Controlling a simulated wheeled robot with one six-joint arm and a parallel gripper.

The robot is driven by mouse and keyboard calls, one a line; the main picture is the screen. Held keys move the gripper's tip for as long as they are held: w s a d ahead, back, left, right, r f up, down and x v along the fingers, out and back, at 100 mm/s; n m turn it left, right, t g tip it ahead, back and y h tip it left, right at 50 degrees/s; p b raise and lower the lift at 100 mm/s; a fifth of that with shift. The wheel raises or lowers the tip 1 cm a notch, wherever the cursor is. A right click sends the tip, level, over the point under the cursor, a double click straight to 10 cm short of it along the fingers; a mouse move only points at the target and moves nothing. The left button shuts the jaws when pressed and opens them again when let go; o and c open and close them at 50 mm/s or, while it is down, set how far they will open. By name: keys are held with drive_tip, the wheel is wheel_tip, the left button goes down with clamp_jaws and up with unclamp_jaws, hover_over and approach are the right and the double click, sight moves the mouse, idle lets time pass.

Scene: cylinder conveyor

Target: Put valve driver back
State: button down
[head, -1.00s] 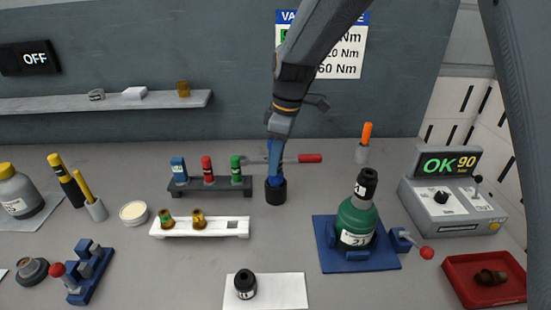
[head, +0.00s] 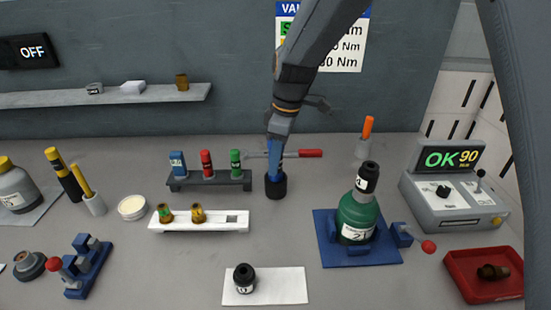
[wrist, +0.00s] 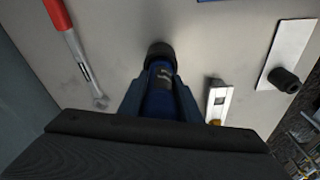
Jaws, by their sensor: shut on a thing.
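My gripper (head: 275,165) points straight down at the middle of the bench, behind the white block. It is shut on a blue tool with a label, taken as the valve driver (wrist: 160,76), which shows between the fingers in the wrist view. The tool's lower end meets a black round cup or collar (head: 276,187), also in the wrist view (wrist: 160,49). I cannot tell whether this black part is a holder on the bench or part of the tool. The fingers hide much of the tool.
A rack (head: 210,181) with blue, red and green pieces stands left. A red-handled wrench (head: 308,154) lies behind. A green bottle (head: 355,215) with a black top sits in a blue cradle (head: 383,253) at right. A white block (head: 215,225) and white sheet (head: 290,286) lie in front.

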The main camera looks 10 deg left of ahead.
drive_tip(key=shift+f+b, duration=0.35)
drive_tip(key=shift+f, duration=0.3)
drive_tip(key=c, duration=1.2)
unclamp_jaws()
wheel_tip(320, 180, up, 6)
drive_tip(key=p, duration=0.3)
drive_tip(key=shift+p, duration=0.4)
